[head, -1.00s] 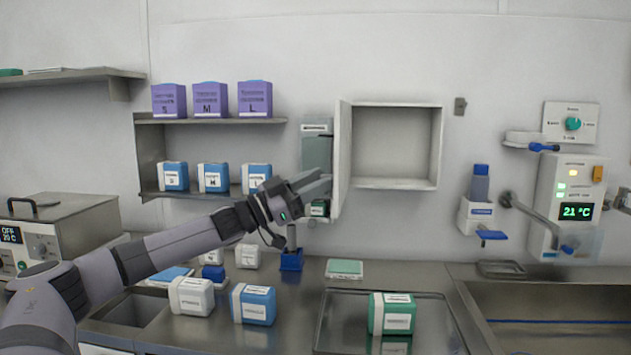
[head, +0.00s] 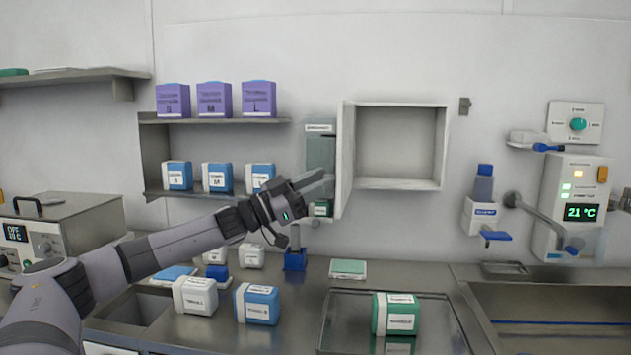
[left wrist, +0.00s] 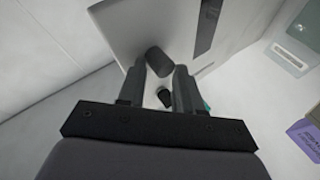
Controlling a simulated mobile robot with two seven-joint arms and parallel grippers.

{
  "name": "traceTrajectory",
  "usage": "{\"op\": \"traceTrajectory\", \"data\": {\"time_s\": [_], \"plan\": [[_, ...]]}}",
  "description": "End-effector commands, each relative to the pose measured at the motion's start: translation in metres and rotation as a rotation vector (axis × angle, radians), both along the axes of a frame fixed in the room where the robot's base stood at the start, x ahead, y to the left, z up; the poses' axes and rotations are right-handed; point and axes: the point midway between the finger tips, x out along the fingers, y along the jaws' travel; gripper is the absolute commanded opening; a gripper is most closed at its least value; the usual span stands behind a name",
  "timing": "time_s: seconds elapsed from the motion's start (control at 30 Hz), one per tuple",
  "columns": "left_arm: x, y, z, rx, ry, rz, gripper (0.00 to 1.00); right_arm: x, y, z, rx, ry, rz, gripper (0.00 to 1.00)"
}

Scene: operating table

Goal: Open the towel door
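The towel door (head: 345,160) is the white door on the left side of a white wall cabinet (head: 400,184). It stands swung out from the wall, seen nearly edge-on, and the cabinet's bare interior shows. My left gripper (head: 322,181) is just left of the door's lower part. In the left wrist view my left gripper (left wrist: 160,72) has its two fingers apart. A dark round knob (left wrist: 160,62) on a pale panel shows by the fingertips; I cannot tell whether they touch it. My right gripper is not in view.
A dispenser (head: 320,150) hangs left of the door, near my fingers. Shelves with purple boxes (head: 214,100) and blue-white boxes (head: 217,178) are farther left. Below, the counter holds several containers, a tray (head: 340,310) and a sink (head: 550,300). Wall devices are at right.

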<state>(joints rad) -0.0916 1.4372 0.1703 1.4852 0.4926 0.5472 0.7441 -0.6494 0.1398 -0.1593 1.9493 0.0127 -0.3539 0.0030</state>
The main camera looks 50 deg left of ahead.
Motion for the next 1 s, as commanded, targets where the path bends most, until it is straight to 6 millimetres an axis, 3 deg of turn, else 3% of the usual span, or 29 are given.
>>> {"op": "traceTrajectory", "data": {"time_s": [0.03, 0.17, 0.33, 1.0], "plan": [[0.001, 0.021, 0.016, -0.015, -0.011, 0.061, 0.47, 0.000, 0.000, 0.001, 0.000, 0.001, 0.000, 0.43], [0.001, 0.021, 0.015, -0.018, -0.012, 0.061, 0.54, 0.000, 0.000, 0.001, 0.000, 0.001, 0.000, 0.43], [0.001, 0.021, 0.014, -0.019, -0.012, 0.061, 0.50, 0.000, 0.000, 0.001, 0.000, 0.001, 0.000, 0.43], [-0.010, 0.022, 0.003, -0.023, -0.004, 0.055, 0.50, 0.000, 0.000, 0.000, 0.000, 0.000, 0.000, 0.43]]}}
